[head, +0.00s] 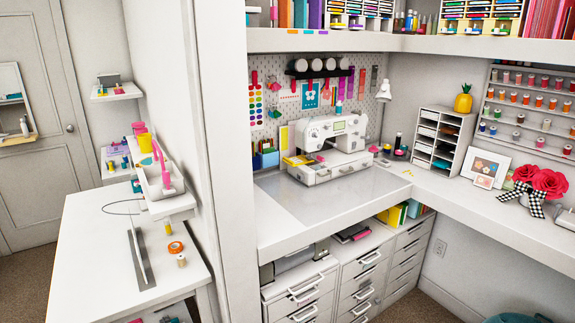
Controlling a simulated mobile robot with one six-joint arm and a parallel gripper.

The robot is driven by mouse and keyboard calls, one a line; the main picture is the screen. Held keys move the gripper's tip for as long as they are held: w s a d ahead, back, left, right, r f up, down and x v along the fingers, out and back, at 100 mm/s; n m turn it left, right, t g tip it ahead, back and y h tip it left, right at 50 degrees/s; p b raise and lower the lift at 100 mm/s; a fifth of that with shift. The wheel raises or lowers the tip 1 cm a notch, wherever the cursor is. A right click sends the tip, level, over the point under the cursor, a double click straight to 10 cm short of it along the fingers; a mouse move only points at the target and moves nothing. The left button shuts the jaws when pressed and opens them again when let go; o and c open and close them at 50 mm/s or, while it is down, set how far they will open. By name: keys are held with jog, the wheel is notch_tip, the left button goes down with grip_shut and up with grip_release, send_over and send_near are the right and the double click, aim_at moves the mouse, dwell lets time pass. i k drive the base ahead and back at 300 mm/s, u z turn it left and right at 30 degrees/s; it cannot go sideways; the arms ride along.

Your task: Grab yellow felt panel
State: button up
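I cannot tell for certain which thing is the yellow felt panel. A flat yellow piece (299,160) lies at the left side of the white sewing machine (338,135) on the white counter. A narrow upright yellow strip (284,138) shows against the pegboard, left of the machine. Yellow folders or sheets (390,216) stand on the lower shelf under the counter. The material of these is too small to tell. My gripper is not in view.
The white counter (300,212) is clear in front of the machine. Drawer units (362,282) stand below it. A white partition (190,120) separates it from the left table (85,255). A paper organiser (440,142) and red flowers (550,182) stand on the right.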

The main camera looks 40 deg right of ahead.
aim_at(300, 160)
jog(key=z, duration=0.2)
jog(key=i, duration=0.9)
jog(key=z, duration=0.25)
